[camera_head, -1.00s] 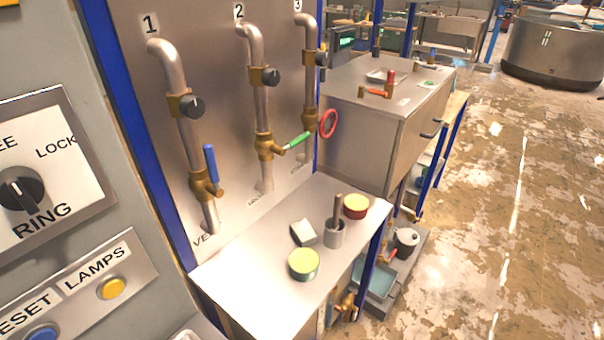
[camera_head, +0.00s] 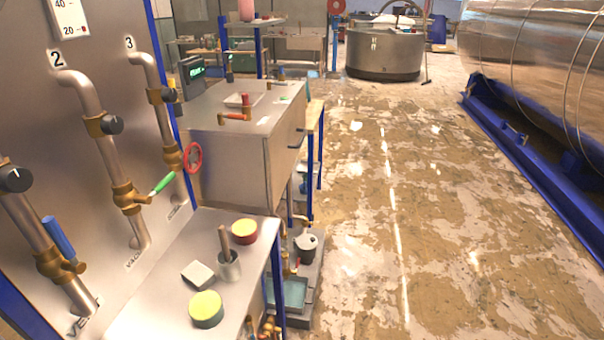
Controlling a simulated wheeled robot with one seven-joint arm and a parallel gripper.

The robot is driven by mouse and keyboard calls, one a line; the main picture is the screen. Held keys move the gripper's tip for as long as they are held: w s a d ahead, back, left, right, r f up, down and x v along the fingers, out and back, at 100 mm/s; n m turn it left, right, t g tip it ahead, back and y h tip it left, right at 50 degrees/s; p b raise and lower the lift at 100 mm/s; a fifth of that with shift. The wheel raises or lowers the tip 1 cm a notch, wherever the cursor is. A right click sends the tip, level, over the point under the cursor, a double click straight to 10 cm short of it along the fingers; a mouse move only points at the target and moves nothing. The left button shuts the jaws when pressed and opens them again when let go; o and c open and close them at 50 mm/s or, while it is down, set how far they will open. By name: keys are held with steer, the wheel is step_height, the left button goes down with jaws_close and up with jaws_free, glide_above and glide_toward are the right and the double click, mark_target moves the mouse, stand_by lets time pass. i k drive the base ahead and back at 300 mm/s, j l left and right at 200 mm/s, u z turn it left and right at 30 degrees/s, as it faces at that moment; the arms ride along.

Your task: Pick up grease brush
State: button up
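What looks like the grease brush (camera_head: 224,241) stands upright in a small grey metal cup (camera_head: 230,268) on the steel shelf (camera_head: 152,300) below the valve panel. Only its brown handle shows; its lower end is hidden inside the cup. My gripper is not in view.
Beside the cup are a white block (camera_head: 197,274), a green tin with a yellow top (camera_head: 206,309) and a red tin with a yellow top (camera_head: 244,231). A steel cabinet (camera_head: 240,150) stands behind the shelf. Open worn floor (camera_head: 370,220) lies to the right.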

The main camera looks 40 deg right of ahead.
mark_target(228, 259)
steer(key=z, duration=4.1)
steer(key=u, duration=4)
steer(key=i+l+u, duration=0.1)
steer(key=i+l, duration=0.25)
steer(key=l, duration=0.15)
steer(key=i+l+u, duration=0.1)
steer(key=i+l, duration=0.25)
steer(key=l, duration=0.15)
